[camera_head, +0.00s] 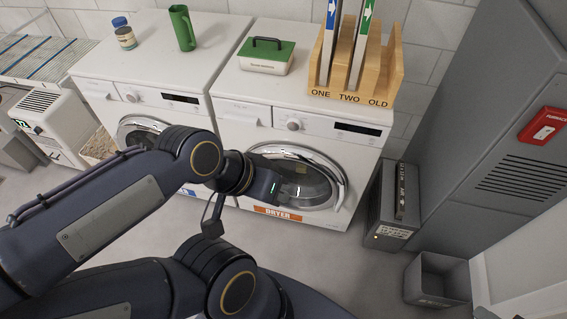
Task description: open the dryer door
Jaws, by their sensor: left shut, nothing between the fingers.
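The dryer (231,131) is the right one of two white front-loading machines, with an orange "DRYER" label (277,213) low on its front. Its round dryer door (325,171), with a silver rim and dark glass, looks closed. My left arm reaches in from the left, and my left gripper (284,191) is in front of the left part of the door. The gripper is shut and empty. The arm and gripper hide the door's left edge, and I cannot tell whether the fingers touch it. My right gripper is not in view.
On the dryer stand a green-lidded box (267,56) and a wooden rack (384,75) holding binders. The washer (150,70) at left bears a green mug (182,27) and a small jar (125,38). A grey box unit (391,207) and an open bin (437,280) stand right of the dryer.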

